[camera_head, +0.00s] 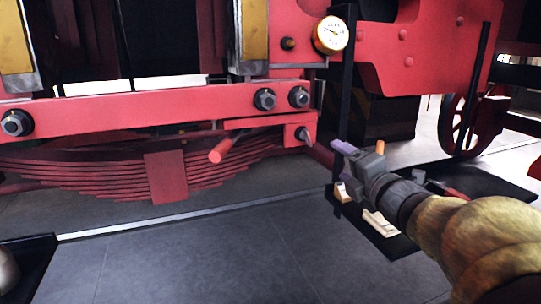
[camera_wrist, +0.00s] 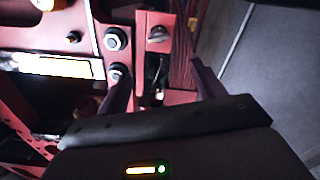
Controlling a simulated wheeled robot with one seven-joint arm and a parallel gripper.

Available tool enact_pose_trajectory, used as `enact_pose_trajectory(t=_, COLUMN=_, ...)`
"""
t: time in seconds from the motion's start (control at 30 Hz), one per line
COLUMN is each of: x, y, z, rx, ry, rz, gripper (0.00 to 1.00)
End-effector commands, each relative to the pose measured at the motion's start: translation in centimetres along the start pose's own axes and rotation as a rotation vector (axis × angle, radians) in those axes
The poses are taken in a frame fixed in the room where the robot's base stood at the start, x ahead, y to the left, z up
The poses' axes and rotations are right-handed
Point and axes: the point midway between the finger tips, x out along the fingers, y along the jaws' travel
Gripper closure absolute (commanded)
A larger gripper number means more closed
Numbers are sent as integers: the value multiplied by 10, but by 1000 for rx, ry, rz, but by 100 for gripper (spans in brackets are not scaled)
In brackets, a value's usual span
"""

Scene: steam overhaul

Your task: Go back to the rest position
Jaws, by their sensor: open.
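My gripper (camera_head: 360,152) is at the right of the head view, in front of the red locomotive frame and near the right end of the leaf spring (camera_head: 165,177). Its two fingers are apart, with nothing seen between them. In the wrist view my gripper (camera_wrist: 165,68) points toward the red frame, and its fingers stand clear on both sides of the picture's middle. I cannot tell the exact gap between fingertips and frame.
The red beam (camera_head: 150,112) carries several large bolts. A pressure gauge (camera_head: 330,35) sits above, by a dark upright post (camera_head: 345,100). A dark mat (camera_head: 395,247) with pale items lies below my arm. A black tray (camera_head: 38,262) is at lower left. The grey floor (camera_head: 230,258) between is clear.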

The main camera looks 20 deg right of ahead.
Motion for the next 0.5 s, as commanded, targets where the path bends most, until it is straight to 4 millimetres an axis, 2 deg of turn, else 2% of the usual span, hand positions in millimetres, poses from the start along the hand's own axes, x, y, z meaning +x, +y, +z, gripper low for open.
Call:
enact_pose_trajectory(t=0.17, x=4, y=-5, z=-3, rx=41, ry=-8, rz=-15, gripper=32)
enact_pose_trajectory(t=0.27, x=14, y=-20, z=-11, rx=163, ry=-36, rz=-64, gripper=32)
enact_pose_trajectory(t=0.37, x=26, y=-48, z=-30, rx=373, ry=-87, rz=-158, gripper=32)
enact_pose_trajectory(t=0.5, x=34, y=-102, z=-73, rx=735, ry=-196, rz=-354, gripper=32)
